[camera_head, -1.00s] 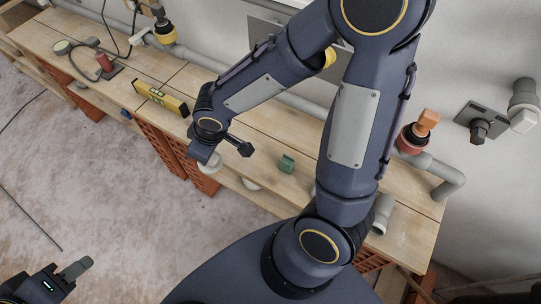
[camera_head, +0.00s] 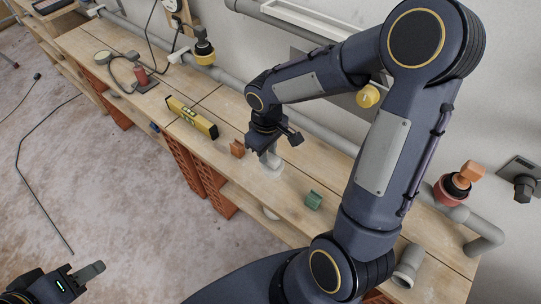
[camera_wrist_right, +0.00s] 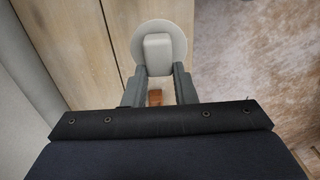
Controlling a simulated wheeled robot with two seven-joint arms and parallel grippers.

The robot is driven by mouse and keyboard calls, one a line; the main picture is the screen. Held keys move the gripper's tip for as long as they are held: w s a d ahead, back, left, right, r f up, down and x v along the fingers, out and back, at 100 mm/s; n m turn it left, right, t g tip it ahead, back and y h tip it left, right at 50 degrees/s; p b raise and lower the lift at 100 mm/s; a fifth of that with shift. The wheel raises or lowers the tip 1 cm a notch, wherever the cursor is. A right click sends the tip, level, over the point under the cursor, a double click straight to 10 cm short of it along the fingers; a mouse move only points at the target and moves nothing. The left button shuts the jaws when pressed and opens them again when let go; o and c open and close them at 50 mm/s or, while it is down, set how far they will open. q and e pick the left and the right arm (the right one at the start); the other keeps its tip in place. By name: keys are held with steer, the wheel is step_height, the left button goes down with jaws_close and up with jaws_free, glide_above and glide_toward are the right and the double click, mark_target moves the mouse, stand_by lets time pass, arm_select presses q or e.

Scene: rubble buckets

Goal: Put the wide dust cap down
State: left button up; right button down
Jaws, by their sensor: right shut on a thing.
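The wide dust cap (camera_head: 273,171) is a pale grey round disc with a block-shaped grip on it. It is under my right gripper (camera_head: 270,146), over the middle of the wooden bench. In the right wrist view the cap's disc (camera_wrist_right: 177,28) shows beyond the fingers, and my right gripper (camera_wrist_right: 158,75) is shut on its block. I cannot tell whether the disc touches the bench top. My left gripper (camera_head: 78,279) is at the lower left, over the floor and away from the bench; its jaw opening is unclear.
A grey pipe (camera_head: 325,133) runs along the wall side. Bare bench shows between the green piece and the cap.

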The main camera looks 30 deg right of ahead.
mark_target(269, 156)
steer(key=w+f, duration=0.1)
steer(key=f, duration=0.1)
steer(key=w+d+f, duration=0.1)
steer(key=f, duration=0.2)
steer(key=w+d+f, duration=0.1)
steer(key=f, duration=0.1)
steer(key=shift+f+p, duration=0.3)
steer(key=shift+f, duration=0.1)
steer(key=c, duration=1.2)
jaws_free()
steer(key=shift+c, duration=0.2)
steer(key=shift+o, duration=0.3)
steer(key=shift+r, duration=0.1)
step_height(269, 156, up, 12)
steer(key=s+a+r+m+t+y, duration=0.2)
steer(key=s+r+m, duration=0.1)
steer(key=s, duration=0.6)
steer(key=s+a+r+m+t+y, duration=0.1)
steer(key=s+r+m+t, duration=0.2)
steer(key=s, duration=0.6)
step_height(269, 156, up, 2)
steer(key=shift+s+a+r+t+y, duration=0.25)
steer(key=shift+s+a+t+y, duration=0.05)
steer(key=shift+s+a+y, duration=0.1)
